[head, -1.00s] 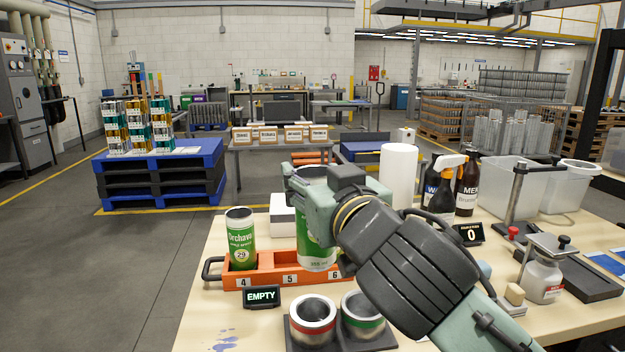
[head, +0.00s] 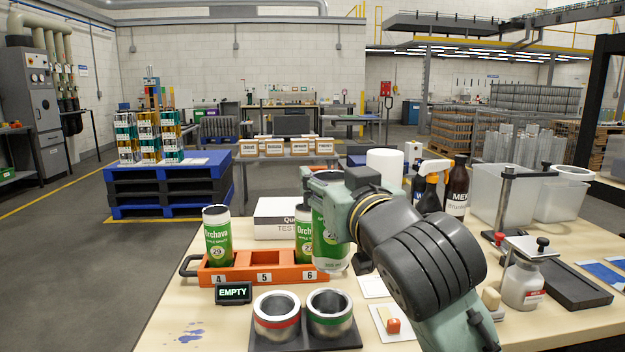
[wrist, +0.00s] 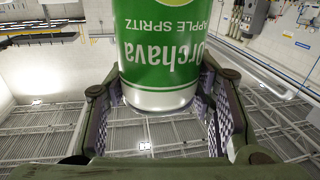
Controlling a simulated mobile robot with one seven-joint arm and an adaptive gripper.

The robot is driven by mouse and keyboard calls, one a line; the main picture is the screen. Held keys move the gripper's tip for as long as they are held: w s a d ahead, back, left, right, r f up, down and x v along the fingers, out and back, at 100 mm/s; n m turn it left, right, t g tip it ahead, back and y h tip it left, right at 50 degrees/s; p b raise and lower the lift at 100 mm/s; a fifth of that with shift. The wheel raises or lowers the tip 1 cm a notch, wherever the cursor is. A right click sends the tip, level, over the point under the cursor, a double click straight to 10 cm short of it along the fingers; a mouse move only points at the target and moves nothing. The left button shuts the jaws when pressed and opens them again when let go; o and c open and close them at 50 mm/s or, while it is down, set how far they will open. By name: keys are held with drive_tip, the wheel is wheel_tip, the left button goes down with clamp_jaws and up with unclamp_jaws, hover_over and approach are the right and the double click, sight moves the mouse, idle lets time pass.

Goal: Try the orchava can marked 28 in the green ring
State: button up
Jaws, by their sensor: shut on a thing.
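My gripper (head: 328,186) is shut on a green and white Orchava can (head: 330,248), held upright above the table. Its number is partly hidden and too small to read surely. In the wrist view the can (wrist: 157,45) sits between the two fingers, its label reading "Apple Spritz" upside down. The green ring (head: 330,318) is on a metal cup in a dark base, in front of and below the held can; the cup is empty.
The red-ringed cup (head: 277,318) stands left of the green one, also empty. An orange tray (head: 235,274) holds a can marked 29 (head: 217,238) at slot 4 and another can (head: 303,240) near 6. An "EMPTY" sign (head: 234,293) stands in front; spray bottles (head: 430,200) stand behind right.

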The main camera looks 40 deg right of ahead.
drive_tip(key=shift+f+b, duration=2.4)
drive_tip(key=shift+f, duration=0.6)
drive_tip(key=shift+f+b, duration=0.9)
drive_tip(key=shift+f, duration=0.4)
idle(1.3)
drive_tip(key=shift+r, duration=0.1)
drive_tip(key=shift+r+p, duration=1.3)
drive_tip(key=shift+r, duration=0.15)
idle(0.9)
